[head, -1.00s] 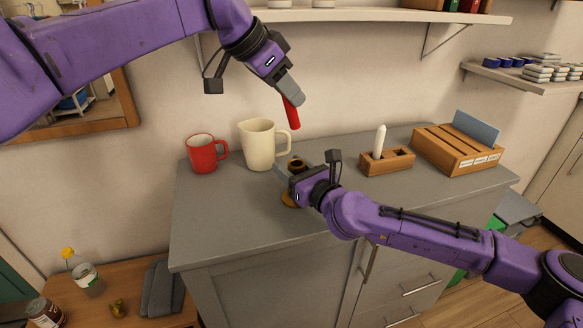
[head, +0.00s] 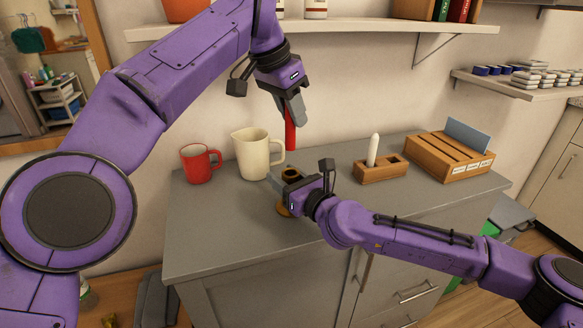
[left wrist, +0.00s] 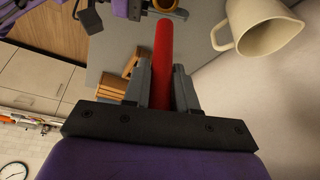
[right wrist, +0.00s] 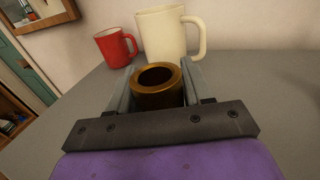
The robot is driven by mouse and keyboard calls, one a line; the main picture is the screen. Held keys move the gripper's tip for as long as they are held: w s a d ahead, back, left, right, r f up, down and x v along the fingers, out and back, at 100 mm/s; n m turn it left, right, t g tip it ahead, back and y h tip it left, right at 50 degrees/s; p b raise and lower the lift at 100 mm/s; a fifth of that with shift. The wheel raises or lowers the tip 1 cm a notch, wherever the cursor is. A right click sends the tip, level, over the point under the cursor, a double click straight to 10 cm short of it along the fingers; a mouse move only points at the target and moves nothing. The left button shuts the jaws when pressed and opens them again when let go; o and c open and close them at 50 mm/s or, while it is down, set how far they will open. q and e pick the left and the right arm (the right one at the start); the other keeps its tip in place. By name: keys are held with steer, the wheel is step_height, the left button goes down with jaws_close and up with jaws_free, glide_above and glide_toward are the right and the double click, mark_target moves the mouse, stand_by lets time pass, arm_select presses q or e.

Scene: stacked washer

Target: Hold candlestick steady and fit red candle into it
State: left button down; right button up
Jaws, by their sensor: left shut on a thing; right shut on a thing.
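The red candle (head: 290,134) is shut in my left gripper (head: 291,112) and hangs nearly upright above the counter. In the left wrist view the candle (left wrist: 163,60) sits between the two fingers. The brass candlestick (head: 289,173) stands upright on the counter, partly hidden by my right gripper (head: 282,181). My right gripper is shut on the candlestick; its open round socket (right wrist: 157,76) shows between the fingers in the right wrist view. The candle's lower end is above the candlestick with a gap between them, and the socket is empty.
A cream pitcher (head: 252,154) and a red mug (head: 198,163) stand just left of the candlestick. A wooden block with a white candle (head: 381,170) and a wooden organizer (head: 449,158) stand right. A wall shelf (head: 350,24) hangs above. The front counter (head: 230,235) is clear.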

mark_target(291, 149)
arm_select(q)
step_height(291, 149, down, 9)
steer(key=shift+r, duration=0.15)
stand_by(0.4)
steer(key=c, duration=0.9)
jaws_free()
steer(key=v, duration=1.2)
arm_select(e)
steer(key=o, duration=1.2)
